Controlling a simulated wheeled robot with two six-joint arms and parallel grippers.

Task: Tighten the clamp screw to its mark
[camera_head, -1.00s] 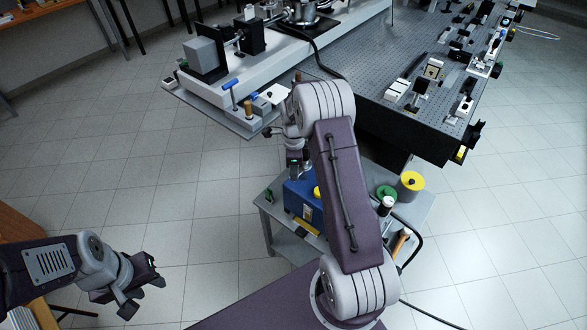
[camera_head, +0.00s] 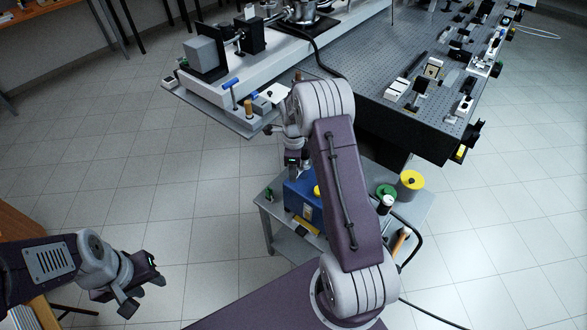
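My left gripper (camera_head: 142,294) hangs at the lower left over bare floor. Its fingers are apart and nothing is between them. My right gripper (camera_head: 292,164) is beyond its own forearm, above the left side of the small cart. Its fingertips are too small and covered to tell whether they are open or shut. A blue T-handled tool (camera_head: 230,85) stands upright on the shelf at the front of the white bench, apart from both grippers. I cannot make out the clamp screw or its mark at this size.
The small grey cart (camera_head: 268,208) carries a blue box (camera_head: 303,203), a yellow-topped spool (camera_head: 410,183) and a green one (camera_head: 386,191). The dark optical table (camera_head: 385,120) holds several mounts. Open tiled floor lies at the left and right.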

